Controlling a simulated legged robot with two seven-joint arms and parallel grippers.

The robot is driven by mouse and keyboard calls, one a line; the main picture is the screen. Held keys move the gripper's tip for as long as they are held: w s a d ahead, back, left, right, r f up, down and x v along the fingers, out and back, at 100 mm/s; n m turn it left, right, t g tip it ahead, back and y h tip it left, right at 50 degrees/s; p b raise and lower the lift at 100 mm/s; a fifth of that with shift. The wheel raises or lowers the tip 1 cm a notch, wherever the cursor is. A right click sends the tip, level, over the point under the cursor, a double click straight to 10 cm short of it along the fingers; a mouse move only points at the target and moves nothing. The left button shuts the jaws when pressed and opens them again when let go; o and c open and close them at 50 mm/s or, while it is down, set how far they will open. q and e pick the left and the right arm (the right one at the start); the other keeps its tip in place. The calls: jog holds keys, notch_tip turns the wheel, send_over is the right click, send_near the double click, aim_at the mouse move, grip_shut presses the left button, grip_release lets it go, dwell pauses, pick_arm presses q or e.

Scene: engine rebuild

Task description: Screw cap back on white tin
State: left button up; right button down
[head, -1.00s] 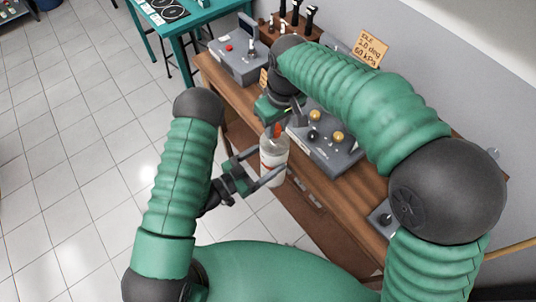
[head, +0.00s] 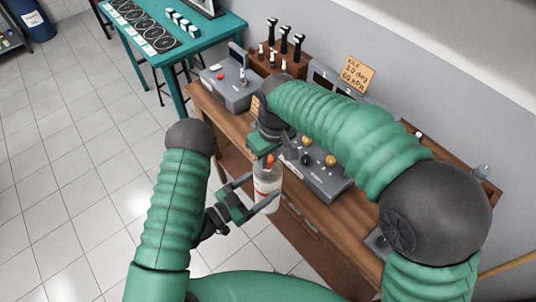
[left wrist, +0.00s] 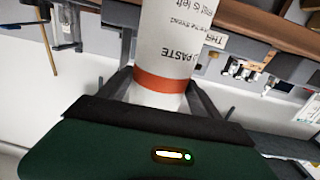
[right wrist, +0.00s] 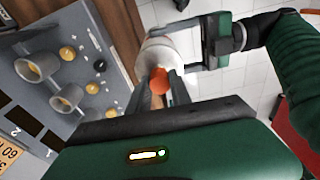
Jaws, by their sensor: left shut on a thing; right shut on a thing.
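The white tin (head: 267,181) is a pale upright cylinder with printed text and an orange-red band, held in front of the bench edge. My left gripper (head: 262,193) is shut around its side; the left wrist view shows the tin's label (left wrist: 175,45) upside down between the fingers. The orange cap (head: 269,160) is at the tin's top. My right gripper (head: 268,150) is shut on the cap from above. In the right wrist view the cap (right wrist: 160,80) lies between the fingers, over the tin's round top (right wrist: 158,48). Whether its thread is engaged cannot be seen.
A wooden bench (head: 290,215) runs along the wall. A grey control box (head: 320,178) with yellow knobs stands close behind the tin. Tiled floor on the left is clear.

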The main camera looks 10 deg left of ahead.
jog(key=shift+f, duration=0.55)
jog(key=c, duration=1.2)
grip_release()
jog(key=shift+o, duration=0.2)
jog(key=shift+r, duration=0.15)
notch_tip(320, 180, up, 4)
jog(key=shift+r, duration=0.15)
jog(key=shift+c, duration=0.5)
